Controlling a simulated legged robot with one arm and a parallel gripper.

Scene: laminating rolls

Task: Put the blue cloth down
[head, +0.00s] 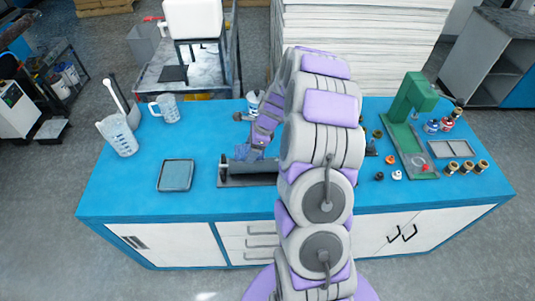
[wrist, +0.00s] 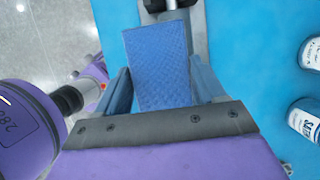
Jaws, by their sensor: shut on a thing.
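The blue cloth (wrist: 158,62) is a textured flat piece between the two fingers of my gripper (wrist: 162,88) in the wrist view. My gripper is shut on it. In the head view my gripper (head: 254,146) points down at the middle of the blue bench, and a bit of the blue cloth (head: 241,153) shows beside it. The cloth is just above or against a dark grey roller unit (head: 248,172); I cannot tell whether they touch. The roller unit also shows behind the cloth in the wrist view (wrist: 198,30). My arm hides part of the bench.
A shallow grey tray (head: 175,175) lies left of the roller unit. Clear measuring jugs (head: 118,135) stand at the bench's left end. A green press (head: 405,110), small bottles and brass parts (head: 466,167) are at the right. The bench's front left (head: 120,195) is bare.

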